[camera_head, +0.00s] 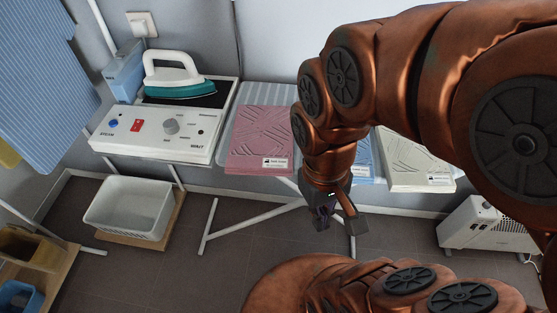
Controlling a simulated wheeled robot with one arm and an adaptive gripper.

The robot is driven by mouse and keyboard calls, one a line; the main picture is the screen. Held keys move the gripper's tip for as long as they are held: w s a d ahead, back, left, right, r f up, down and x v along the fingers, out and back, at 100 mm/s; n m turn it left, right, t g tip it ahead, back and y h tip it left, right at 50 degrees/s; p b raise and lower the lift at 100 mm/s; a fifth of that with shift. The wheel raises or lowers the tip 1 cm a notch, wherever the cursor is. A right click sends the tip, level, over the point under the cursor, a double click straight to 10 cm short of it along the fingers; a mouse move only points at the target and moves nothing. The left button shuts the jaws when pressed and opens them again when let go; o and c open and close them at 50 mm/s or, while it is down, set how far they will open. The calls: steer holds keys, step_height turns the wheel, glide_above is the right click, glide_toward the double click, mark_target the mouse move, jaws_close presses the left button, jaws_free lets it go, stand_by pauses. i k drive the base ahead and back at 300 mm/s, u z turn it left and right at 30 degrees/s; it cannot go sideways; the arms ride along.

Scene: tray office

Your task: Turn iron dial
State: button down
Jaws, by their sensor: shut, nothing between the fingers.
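The iron dial (171,126) is a round grey knob in the middle of a white control panel (122,142). The panel has a blue button at its left, a red switch beside it, and small printed labels too small to read surely. A teal and white iron (178,80) rests on a dark plate behind the panel. My gripper (334,219) hangs pointing down, right of the panel and in front of the board, well apart from the dial. It is shut and holds nothing.
An ironing board bears a pink folded cloth (261,139), a blue one (363,168) and a beige one (412,160). A white basket (129,207) stands below the panel. A white heater (486,230) stands at right. Blue striped cloth (37,85) hangs at left.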

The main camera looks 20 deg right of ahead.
mark_target(171, 126)
steer(key=u, duration=0.1)
steer(key=i, duration=0.4)
steer(key=u, duration=1.45)
